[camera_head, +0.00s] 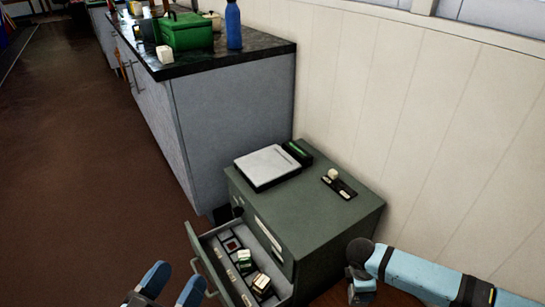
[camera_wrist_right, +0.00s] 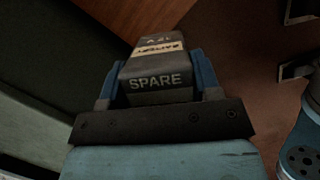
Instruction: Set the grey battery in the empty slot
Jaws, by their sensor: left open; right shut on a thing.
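A grey block marked SPARE (camera_wrist_right: 155,80), with a cream label band, fills the middle of the right wrist view; it looks like the grey battery. My right gripper (camera_wrist_right: 157,85) is shut on it, blue fingers on both sides. In the head view the right gripper's hold is not visible. My left gripper (camera_head: 165,285) is open and empty at the bottom edge, left of the open drawer (camera_head: 197,250). Inside the drawer are several small dark and pale blocks (camera_head: 262,284) and a red-edged dark square (camera_head: 232,244). I cannot tell which place is the empty slot.
The drawer belongs to a green cabinet (camera_head: 330,235). On its top are a white flat panel (camera_head: 267,166), a dark green device (camera_head: 297,152) and a black plate with a pale knob (camera_head: 339,184). A counter (camera_head: 235,125) stands behind. Brown floor (camera_head: 90,190) is clear at left.

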